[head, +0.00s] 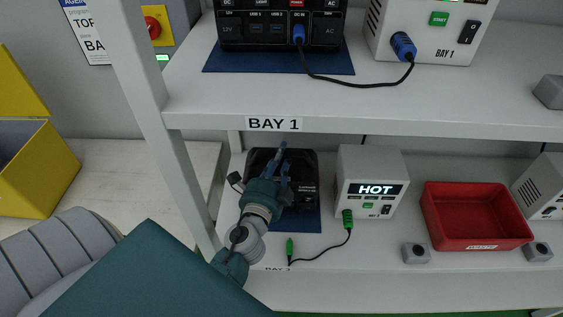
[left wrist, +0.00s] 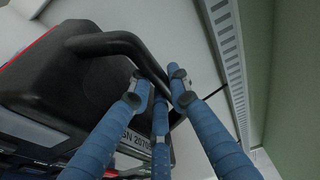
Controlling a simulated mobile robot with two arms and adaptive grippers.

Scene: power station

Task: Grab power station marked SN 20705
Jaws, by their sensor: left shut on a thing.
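The black power station (head: 305,168) stands on a blue mat on the lower shelf, with its top handle towards my left arm. My left gripper (head: 284,160) is over it and hides part of it. In the left wrist view the power station (left wrist: 60,90) fills the left side, and its black bar handle (left wrist: 120,42) runs between the blue fingers of my left gripper (left wrist: 160,86), which is shut on the handle. A label (left wrist: 134,142) reading SN 2070 and a last digit partly covered by a finger shows behind them. My right gripper is out of view.
A white charger (head: 372,160) showing HOT stands right of the station, its green-plugged cable (head: 325,248) lying loose on the shelf. A red tray (head: 478,232) is further right. The upper shelf (head: 450,112), marked BAY 1, overhangs, and a post (head: 150,110) stands at the left.

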